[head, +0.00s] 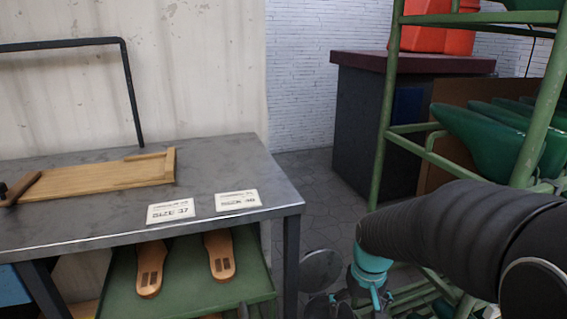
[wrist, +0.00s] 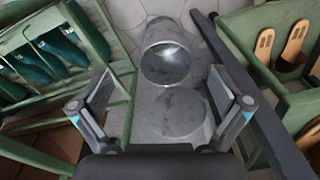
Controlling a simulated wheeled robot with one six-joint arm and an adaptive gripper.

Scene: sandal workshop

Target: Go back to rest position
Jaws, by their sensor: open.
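My gripper (wrist: 162,98) is open in the wrist view, its two fingers spread wide with nothing between them. Beyond the fingers, the view looks down at the floor, a metal cylinder and a grey disc. In the head view my dark arm reaches in from the right, and my gripper is low in the picture, right of the grey table. Its fingertips are hard to make out there.
The grey table (head: 100,222) carries a wooden board (head: 100,178) and two size cards. Sandal soles (head: 220,256) lie on a green shelf below. A green rack (head: 385,120) stands right.

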